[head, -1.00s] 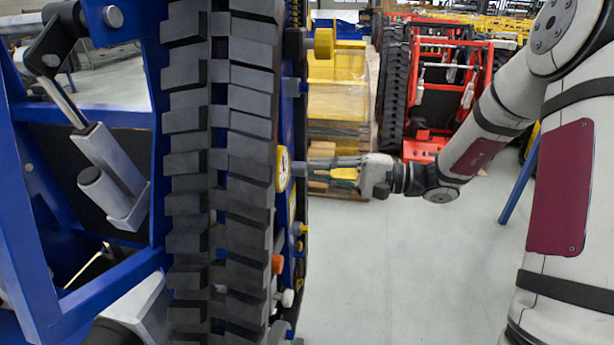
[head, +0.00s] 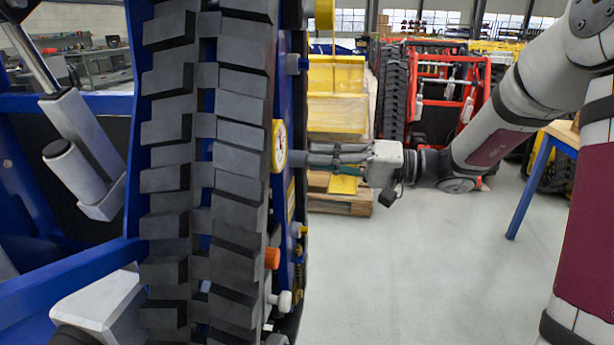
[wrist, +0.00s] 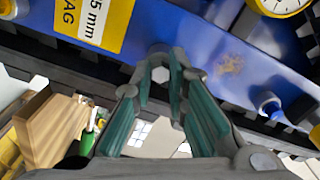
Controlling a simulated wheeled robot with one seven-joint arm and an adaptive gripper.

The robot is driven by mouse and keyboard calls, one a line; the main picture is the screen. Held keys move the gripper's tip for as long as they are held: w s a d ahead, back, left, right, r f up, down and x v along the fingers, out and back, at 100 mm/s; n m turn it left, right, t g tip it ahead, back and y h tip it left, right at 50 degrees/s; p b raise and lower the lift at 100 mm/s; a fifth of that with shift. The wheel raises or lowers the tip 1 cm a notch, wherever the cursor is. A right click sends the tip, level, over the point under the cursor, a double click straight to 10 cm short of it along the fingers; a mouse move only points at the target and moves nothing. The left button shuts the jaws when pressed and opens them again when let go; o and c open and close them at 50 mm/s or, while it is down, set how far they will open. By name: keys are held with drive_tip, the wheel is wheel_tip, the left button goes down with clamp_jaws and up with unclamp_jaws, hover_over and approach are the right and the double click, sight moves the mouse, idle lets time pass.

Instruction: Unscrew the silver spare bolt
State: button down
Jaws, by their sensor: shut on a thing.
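The silver spare bolt (wrist: 159,76) shows in the wrist view as a grey head between my fingertips, against the blue side plate (wrist: 225,60) of the tracked carrier. My gripper (wrist: 160,68) is shut on it, with green pads along both fingers. A short grey piece of the bolt (head: 297,159) shows there between fingertips and carrier. The fingers hide most of the bolt, and I cannot tell how far its thread is out.
The black track (head: 215,190) stands close on the left. Below my gripper, an orange knob (head: 272,258) and a white knob (head: 285,299) stick out. In the wrist view a blue knob (wrist: 270,104) and a yellow label (wrist: 95,20) are near. Floor (head: 410,265) below the arm is clear.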

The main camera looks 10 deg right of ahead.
drive_tip(key=n+b, duration=0.3)
drive_tip(key=b, duration=0.1)
drive_tip(key=shift+r+b, duration=0.1)
drive_tip(key=shift+b, duration=0.25)
drive_tip(key=shift+r, duration=0.1)
drive_tip(key=n+b, duration=0.5)
drive_tip(key=n, duration=0.4)
drive_tip(key=shift+n+b, duration=0.4)
